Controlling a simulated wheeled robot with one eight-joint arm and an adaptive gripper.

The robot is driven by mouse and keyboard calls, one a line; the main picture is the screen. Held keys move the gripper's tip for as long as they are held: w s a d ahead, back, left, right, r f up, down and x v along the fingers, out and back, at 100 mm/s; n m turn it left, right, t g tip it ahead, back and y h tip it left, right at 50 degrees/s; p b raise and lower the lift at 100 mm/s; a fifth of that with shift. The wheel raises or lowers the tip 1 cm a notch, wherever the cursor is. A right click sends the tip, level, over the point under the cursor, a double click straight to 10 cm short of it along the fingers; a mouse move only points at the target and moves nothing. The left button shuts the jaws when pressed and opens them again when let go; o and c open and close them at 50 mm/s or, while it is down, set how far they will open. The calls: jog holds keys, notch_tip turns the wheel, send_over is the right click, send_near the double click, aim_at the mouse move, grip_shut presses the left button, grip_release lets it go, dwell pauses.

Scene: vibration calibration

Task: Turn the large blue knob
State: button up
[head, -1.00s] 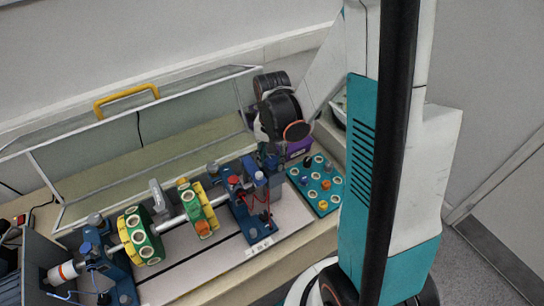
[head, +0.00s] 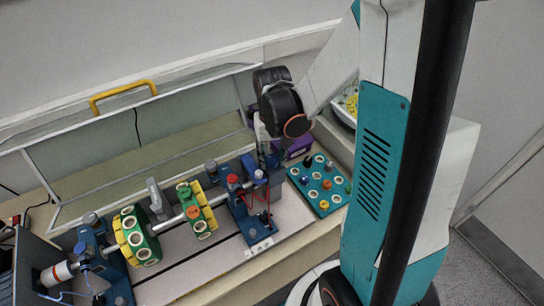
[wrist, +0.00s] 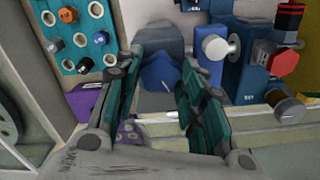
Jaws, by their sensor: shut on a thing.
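The large blue knob (wrist: 158,75) shows in the wrist view between the two teal-padded fingers of my gripper (wrist: 168,68). Both fingers flank it, and the gripper is shut on it. In the head view, my gripper (head: 266,150) points down at the right end of the blue rig, beside the knob panel. From there the arm and hand hide the grip, and I cannot tell the held knob apart.
A red knob (wrist: 285,62) and a grey-white knob (wrist: 215,47) stand close right of the fingers in the wrist view. A teal panel (head: 335,200) with several knobs lies beside the rig. The shaft carries green-yellow discs (head: 135,240). A yellow handle (head: 123,95) stands behind.

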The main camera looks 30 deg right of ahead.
aim_at(272, 159)
jog(key=shift+n, duration=0.4)
jog(key=o, duration=1)
jog(key=shift+o, duration=0.2)
notch_tip(272, 159, up, 12)
dwell(0.8)
